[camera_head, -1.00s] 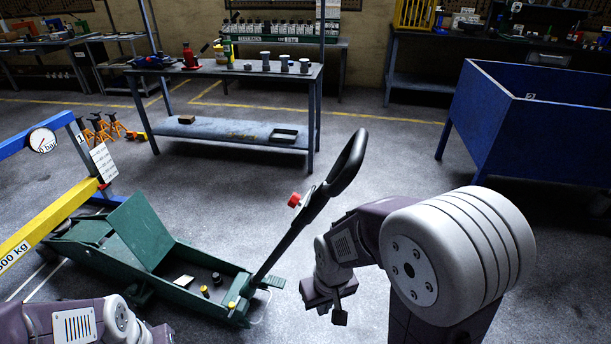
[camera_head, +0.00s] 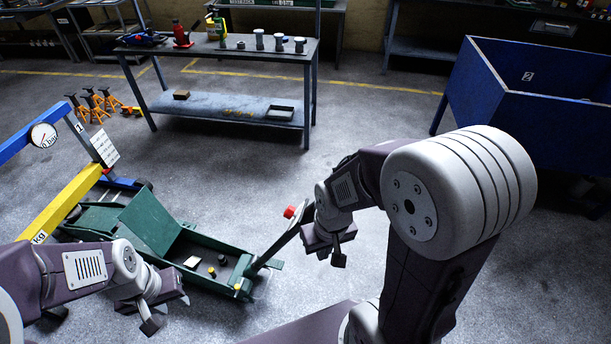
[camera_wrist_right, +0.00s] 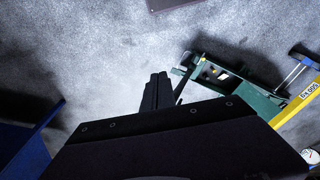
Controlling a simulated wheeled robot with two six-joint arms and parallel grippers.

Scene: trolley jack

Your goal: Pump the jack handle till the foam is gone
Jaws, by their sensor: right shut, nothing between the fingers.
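The green trolley jack (camera_head: 155,225) stands on the floor at the left. Its dark handle (camera_head: 277,245) slants up to the right, with a red knob (camera_head: 289,211) beside it. My right arm hides the handle's upper end and loop. My right gripper (camera_head: 338,259) is shut and empty, close to the handle in the picture; contact is unclear. In the right wrist view its closed fingers (camera_wrist_right: 157,90) appear beside the handle (camera_wrist_right: 180,88) and the jack (camera_wrist_right: 240,90). My left gripper (camera_head: 151,322) is in front of the jack; its jaw opening is unclear. I cannot make out any foam.
A blue and yellow frame (camera_head: 70,205) with a round gauge (camera_head: 43,135) stands over the jack's left end. A workbench (camera_head: 225,47) is behind, and a blue bin (camera_head: 530,100) is at the right. Orange axle stands (camera_head: 95,105) are at left. Floor between bench and jack is clear.

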